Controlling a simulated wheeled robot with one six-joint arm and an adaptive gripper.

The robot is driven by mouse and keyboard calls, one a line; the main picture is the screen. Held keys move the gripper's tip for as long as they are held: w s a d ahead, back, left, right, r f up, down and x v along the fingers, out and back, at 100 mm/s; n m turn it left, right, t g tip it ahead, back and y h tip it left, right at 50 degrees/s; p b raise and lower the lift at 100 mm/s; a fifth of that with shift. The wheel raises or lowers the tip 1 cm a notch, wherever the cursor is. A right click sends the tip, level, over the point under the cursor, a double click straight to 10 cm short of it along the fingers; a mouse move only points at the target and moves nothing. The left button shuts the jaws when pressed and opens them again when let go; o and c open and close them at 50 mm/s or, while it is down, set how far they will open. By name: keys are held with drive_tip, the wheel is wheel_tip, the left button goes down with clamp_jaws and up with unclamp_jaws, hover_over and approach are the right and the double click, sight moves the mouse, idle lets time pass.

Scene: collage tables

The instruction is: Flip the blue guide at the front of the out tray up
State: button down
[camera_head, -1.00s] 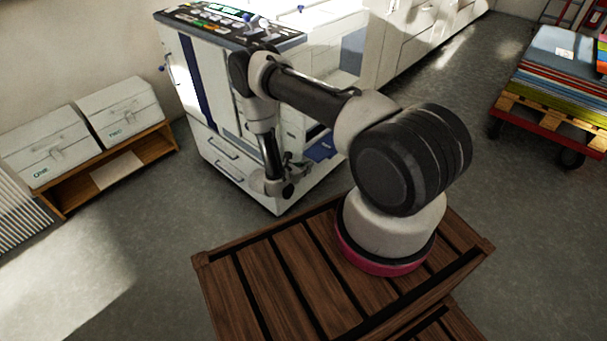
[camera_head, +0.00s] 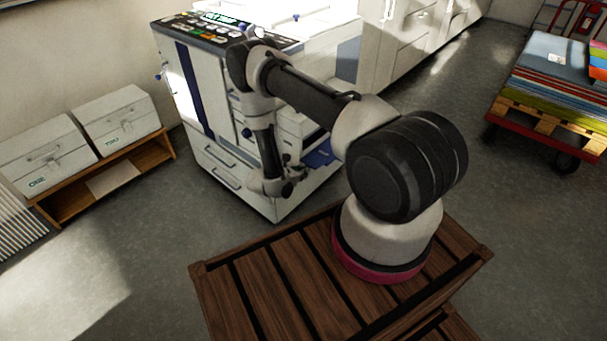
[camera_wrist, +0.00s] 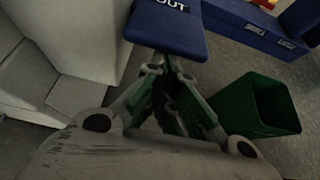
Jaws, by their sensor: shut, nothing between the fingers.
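The blue part marked "OUT" (camera_wrist: 165,28), at the out tray, fills the top middle of the wrist view. In the head view it is a small blue piece (camera_head: 319,156) on the right side of the white machine. Its near edge faces my gripper, and I cannot make out a separate guide or its hinge. My gripper (camera_wrist: 176,85) is shut and empty, its fingertips close under the near edge in the wrist view. I cannot tell whether they touch it. In the head view my gripper (camera_head: 297,168) is small and dark beside the machine.
The white machine (camera_head: 232,160) has drawers low on its front. In the wrist view a green bin (camera_wrist: 262,100) stands on the floor at right, and a blue box (camera_wrist: 250,22) lies beyond. A slatted wooden crate (camera_head: 275,290) stands under my arm.

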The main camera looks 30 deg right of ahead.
sight(311, 162)
drive_tip(key=r+g+y, duration=0.1)
drive_tip(key=r+y, duration=0.1)
drive_tip(key=d+r+g+y, duration=0.1)
drive_tip(key=r+y, duration=0.2)
drive_tip(key=d+r+g+y, duration=0.1)
drive_tip(key=r+y, duration=0.1)
drive_tip(key=y, duration=0.1)
drive_tip(key=shift+w+d+r, duration=0.1)
drive_tip(key=shift+w+r, duration=0.3)
drive_tip(key=shift+w+d+r, duration=0.2)
drive_tip(key=shift+d+r, duration=0.35)
drive_tip(key=shift+w+d+r, duration=0.15)
drive_tip(key=shift+d+r, duration=0.35)
drive_tip(key=shift+d, duration=0.05)
drive_tip(key=shift+a+f, duration=0.1)
drive_tip(key=shift+r, duration=0.8)
